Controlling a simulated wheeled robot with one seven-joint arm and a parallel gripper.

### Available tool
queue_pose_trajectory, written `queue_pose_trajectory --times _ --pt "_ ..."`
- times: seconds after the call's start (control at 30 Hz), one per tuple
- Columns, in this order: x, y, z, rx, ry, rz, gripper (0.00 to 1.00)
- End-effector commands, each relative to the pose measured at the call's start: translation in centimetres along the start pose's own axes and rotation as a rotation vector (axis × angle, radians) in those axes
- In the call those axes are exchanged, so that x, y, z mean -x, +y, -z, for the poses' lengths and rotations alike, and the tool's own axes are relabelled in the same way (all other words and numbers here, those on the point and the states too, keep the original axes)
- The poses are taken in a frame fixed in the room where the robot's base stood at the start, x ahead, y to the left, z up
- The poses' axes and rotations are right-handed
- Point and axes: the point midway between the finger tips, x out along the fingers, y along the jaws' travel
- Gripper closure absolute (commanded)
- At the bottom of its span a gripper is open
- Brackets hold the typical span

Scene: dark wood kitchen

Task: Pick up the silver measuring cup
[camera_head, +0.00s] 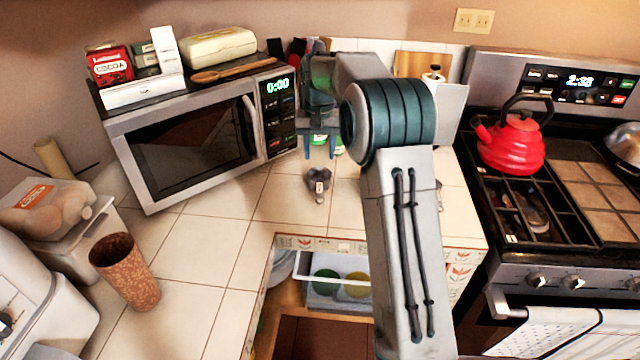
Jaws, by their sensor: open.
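A small dark silvery object (317,181), which looks like the measuring cup, sits on the tiled counter to the right of the microwave. Its exact shape is too small to make out, but a short light part points toward the front. My gripper (319,150) points downward with its two blue-tipped fingers apart and nothing visible between them. In the picture it is just above and behind the cup, with a gap between them. My arm comes up from the bottom right and hides part of the counter.
A microwave (185,145) stands left of my gripper, with boxes and a wooden spoon on top. Green and white items (339,146) lie behind the gripper. A red kettle (512,145) is on the stove at right. A brown cup (125,272) stands front left. An open drawer (330,262) is below.

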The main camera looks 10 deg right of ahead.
Motion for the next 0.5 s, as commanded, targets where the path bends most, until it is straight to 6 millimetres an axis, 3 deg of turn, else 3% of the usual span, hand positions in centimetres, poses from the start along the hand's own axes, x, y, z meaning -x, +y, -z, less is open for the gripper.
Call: queue_pose_trajectory --times 0.2,0.5 --pt "-4.2 0.0 -0.1 0.000 -0.003 -0.001 0.55" --pt "-6.7 0.1 -0.3 0.000 -0.003 -0.001 0.55"
